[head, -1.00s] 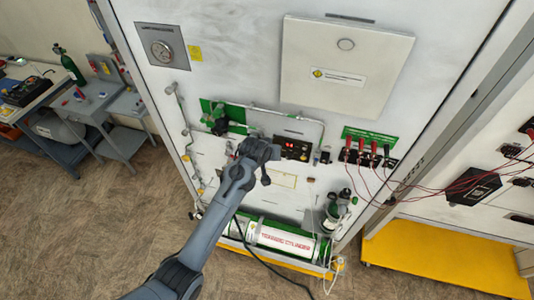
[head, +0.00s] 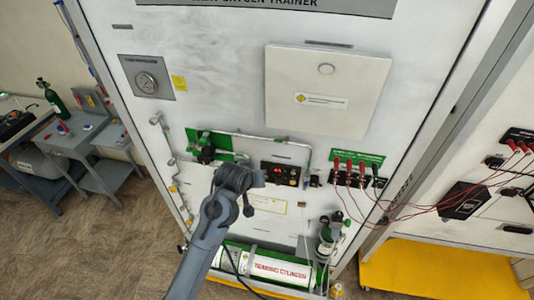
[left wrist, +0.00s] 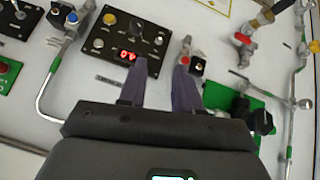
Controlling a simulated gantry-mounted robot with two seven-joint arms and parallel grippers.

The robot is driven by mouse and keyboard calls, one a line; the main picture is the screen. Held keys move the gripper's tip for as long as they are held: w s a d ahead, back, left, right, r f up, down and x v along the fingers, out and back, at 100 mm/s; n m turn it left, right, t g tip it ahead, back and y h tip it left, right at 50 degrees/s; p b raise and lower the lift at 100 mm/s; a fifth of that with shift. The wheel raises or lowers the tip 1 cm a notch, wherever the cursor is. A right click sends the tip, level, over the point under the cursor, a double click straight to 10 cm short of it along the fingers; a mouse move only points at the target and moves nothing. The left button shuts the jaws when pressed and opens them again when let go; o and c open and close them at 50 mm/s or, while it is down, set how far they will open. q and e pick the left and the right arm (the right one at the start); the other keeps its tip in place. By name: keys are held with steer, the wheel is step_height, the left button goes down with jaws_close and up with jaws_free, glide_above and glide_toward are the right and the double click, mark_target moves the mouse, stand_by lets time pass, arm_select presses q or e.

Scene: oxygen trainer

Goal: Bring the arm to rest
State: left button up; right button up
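My left arm rises from the bottom of the head view, with its gripper (head: 250,190) in front of the trainer panel, just left of the black display module (head: 280,173). In the left wrist view my left gripper's two dark fingers (left wrist: 160,85) stand apart with nothing between them, so it is open. Beyond the fingers, the display module (left wrist: 125,42) with red digits is at left and a green plate (left wrist: 232,105) with a black knob is at right. I cannot tell the exact gap to the panel. My right gripper is not in view.
A white training cylinder (head: 275,270) lies at the panel's foot. Red leads (head: 375,208) run from jacks on the right toward a side panel. A grey side table (head: 80,130) and open floor (head: 95,230) are at left.

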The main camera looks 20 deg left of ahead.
arm_select(q)
steer(key=s+a+f+g, duration=0.1)
steer(key=s+f+g, duration=0.2)
steer(key=s+f, duration=1)
steer(key=s+f+g, duration=0.2)
steer(key=s+f, duration=0.6)
steer(key=s, duration=0.5)
steer(key=s+r+m, duration=0.3)
steer(key=s+r, duration=0.1)
steer(key=s, duration=0.7)
step_height(320, 180, up, 7)
steer(key=m, duration=0.1)
steer(key=shift+f+m+t, duration=0.2)
steer(key=shift+m+t, duration=0.2)
